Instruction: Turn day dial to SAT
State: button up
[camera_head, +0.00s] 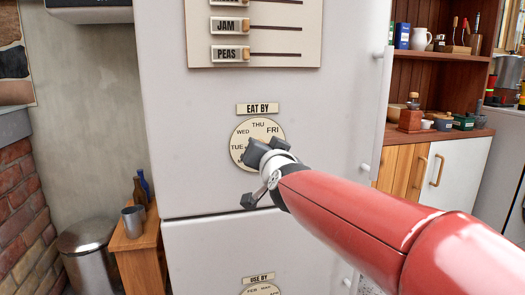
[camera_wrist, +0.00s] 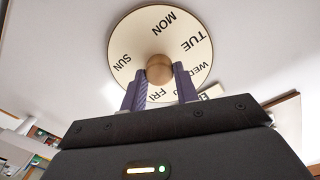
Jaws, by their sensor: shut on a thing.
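The day dial (camera_head: 256,134) is a round cream disc on the white fridge front, under an EAT BY label (camera_head: 258,109). In the head view THU is at the top, FRI upper right, WED upper left and TUE left; my gripper (camera_head: 260,150) covers the lower right. In the wrist view the dial (camera_wrist: 135,45) shows MON, TUE, SUN and partly WED and FRI; I cannot read SAT. My gripper (camera_wrist: 159,74) is shut on the round wooden knob (camera_wrist: 159,65) at the dial's middle, one finger on each side.
A board with JAM and PEAS sliders (camera_head: 254,42) is above the dial. A USE BY dial (camera_head: 262,290) is below, on the lower door. A small wooden table (camera_head: 137,240) with a cup and bottles stands left. A wooden cupboard (camera_head: 405,170) is at right.

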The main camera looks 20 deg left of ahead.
jog(key=shift+f, duration=0.1)
jog(key=o, duration=1)
jog(key=p+v, duration=0.1)
jog(key=v, duration=0.6)
jog(key=shift+s+d, duration=0.2)
jog(key=shift+s, duration=0.1)
